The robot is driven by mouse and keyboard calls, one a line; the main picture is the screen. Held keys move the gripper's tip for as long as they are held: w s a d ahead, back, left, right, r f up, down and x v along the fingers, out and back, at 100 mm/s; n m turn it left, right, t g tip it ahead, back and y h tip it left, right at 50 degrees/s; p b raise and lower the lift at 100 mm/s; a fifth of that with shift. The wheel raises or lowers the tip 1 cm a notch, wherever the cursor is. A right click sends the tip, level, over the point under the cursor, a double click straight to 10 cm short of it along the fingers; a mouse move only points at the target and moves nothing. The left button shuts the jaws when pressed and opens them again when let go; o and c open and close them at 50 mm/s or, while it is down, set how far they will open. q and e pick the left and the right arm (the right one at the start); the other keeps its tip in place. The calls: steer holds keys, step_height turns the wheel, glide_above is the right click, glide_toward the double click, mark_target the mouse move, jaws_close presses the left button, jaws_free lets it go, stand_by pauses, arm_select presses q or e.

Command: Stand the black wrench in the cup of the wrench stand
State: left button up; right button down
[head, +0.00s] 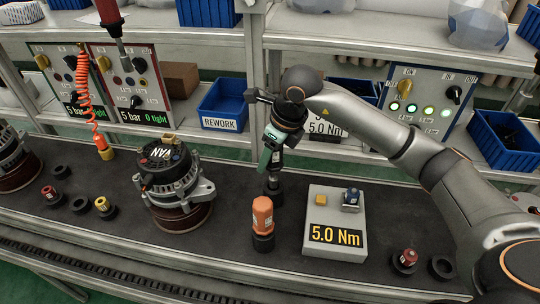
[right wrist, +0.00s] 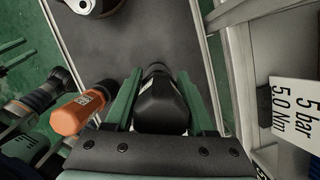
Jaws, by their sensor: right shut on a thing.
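My right gripper (head: 270,152) is shut on the black wrench (right wrist: 163,100), whose dark body shows between the green fingers in the right wrist view. In the head view the wrench (head: 274,178) hangs about upright below the fingers, partly hidden by them. Its lower end is at a black cup (head: 272,194) on the dark bench mat. I cannot tell whether it is seated in the cup or just above it. An orange-topped wrench (head: 262,214) stands upright in another black cup, nearer the front; it also shows in the right wrist view (right wrist: 75,115).
A grey box (head: 335,244) reading 5.0 Nm stands right of the cups. An alternator (head: 172,180) on a round base stands to the left. A blue REWORK bin (head: 223,105) and control panels are behind. My right arm crosses over the right side.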

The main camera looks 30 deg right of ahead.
steer(key=shift+f, duration=0.1)
steer(key=shift+f+b, duration=0.5)
steer(key=shift+b, duration=0.05)
steer(key=shift+f, duration=0.1)
steer(key=shift+f+b, duration=0.5)
steer(key=shift+b, duration=0.05)
steer(key=shift+f, duration=0.2)
stand_by(0.4)
steer(key=shift+f+b, duration=0.35)
steer(key=shift+b, duration=0.15)
steer(key=shift+f, duration=0.1)
steer(key=shift+f+b, duration=0.5)
steer(key=shift+b, duration=0.05)
steer(key=shift+f, duration=0.25)
